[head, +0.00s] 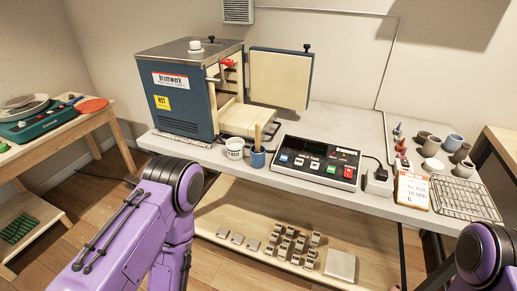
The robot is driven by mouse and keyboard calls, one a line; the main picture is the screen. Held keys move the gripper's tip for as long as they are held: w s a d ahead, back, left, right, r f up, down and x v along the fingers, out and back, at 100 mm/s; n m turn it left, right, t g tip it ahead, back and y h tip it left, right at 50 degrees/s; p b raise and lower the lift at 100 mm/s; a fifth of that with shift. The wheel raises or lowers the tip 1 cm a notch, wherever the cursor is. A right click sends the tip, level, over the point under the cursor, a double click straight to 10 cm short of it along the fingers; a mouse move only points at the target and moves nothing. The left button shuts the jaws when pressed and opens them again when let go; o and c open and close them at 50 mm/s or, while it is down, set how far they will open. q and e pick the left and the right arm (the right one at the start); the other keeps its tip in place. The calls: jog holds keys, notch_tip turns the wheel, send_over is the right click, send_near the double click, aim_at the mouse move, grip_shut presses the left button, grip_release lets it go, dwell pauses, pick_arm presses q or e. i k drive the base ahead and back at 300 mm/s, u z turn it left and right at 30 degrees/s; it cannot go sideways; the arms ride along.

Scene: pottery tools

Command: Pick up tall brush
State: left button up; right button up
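A tall, thin, tan wooden handle (258,136), which looks like the tall brush, stands upright in a small blue cup (257,159). The cup is on the light table (220,159), near its front edge, in front of the kiln. The lower end of the handle is hidden inside the cup. My purple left arm shows at lower left and part of my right arm at lower right. Neither gripper is in view, and nothing touches the handle or the cup.
A white cup (235,150) stands just left of the blue cup. A controller box (316,165) is close on the right. The open kiln (190,92) is behind. Pots (431,147) and a wire rack (464,198) are at right. A lower shelf (225,205) holds small blocks.

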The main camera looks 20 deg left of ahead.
aim_at(257, 127)
jog(key=u, duration=2.2)
jog(key=i, duration=1.7)
jog(key=z, duration=2.4)
